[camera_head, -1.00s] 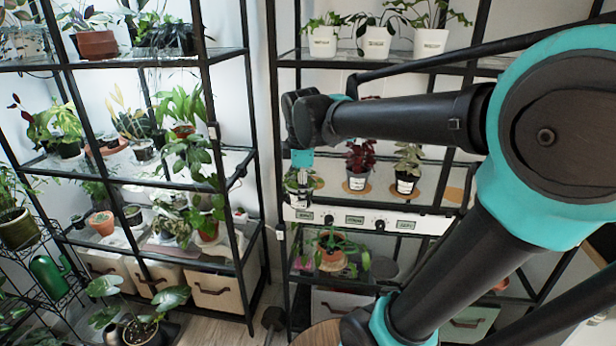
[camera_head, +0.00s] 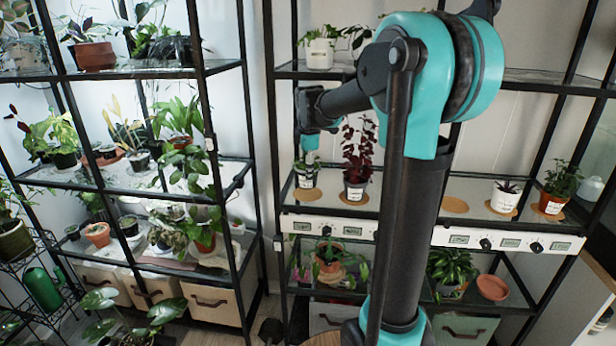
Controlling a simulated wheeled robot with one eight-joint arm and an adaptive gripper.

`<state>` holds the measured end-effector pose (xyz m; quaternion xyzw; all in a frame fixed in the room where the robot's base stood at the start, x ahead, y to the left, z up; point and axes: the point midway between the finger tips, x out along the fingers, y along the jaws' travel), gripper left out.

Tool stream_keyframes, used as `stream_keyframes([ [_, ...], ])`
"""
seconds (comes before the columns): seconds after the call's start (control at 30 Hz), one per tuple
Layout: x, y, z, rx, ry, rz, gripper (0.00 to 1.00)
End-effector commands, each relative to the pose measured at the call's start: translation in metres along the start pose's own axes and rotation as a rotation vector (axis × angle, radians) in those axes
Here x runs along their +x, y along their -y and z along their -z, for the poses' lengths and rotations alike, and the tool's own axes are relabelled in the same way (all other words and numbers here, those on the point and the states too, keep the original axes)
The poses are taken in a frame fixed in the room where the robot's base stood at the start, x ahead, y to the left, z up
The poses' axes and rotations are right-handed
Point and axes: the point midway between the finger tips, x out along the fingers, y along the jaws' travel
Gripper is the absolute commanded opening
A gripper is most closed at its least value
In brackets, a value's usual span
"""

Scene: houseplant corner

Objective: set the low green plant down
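A low green plant (camera_head: 307,164) in a dark pot with a white label is on the middle shelf of the right rack, at its left end. A cork disc shows by the pot's base; I cannot tell whether the pot rests fully on it. My gripper (camera_head: 309,151) points down just over the plant's leaves. Its teal part shows, but its fingertips are too small and too mixed with leaves to tell whether they hold the pot. My arm comes in from the right and hides the middle of the shelf.
A tall dark-red plant (camera_head: 357,160) stands close on the right. Further right are a bare cork disc (camera_head: 455,204), a small plant in a white pot (camera_head: 504,197) and a green plant in a terracotta pot (camera_head: 560,186). A white panel with knobs (camera_head: 330,227) runs along the shelf front.

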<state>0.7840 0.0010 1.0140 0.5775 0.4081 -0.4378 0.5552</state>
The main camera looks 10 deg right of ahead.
Motion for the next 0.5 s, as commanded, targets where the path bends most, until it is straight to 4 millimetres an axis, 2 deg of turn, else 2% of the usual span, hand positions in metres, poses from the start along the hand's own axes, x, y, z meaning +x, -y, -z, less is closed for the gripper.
stream_keyframes([
  [0.1,0.003,-0.010,-0.003,0.001,0.000,0.000,0.37],
  [0.3,0.032,0.000,-0.002,0.000,0.000,0.000,0.37],
  [0.5,0.036,0.002,-0.002,0.000,0.000,0.000,0.37],
])
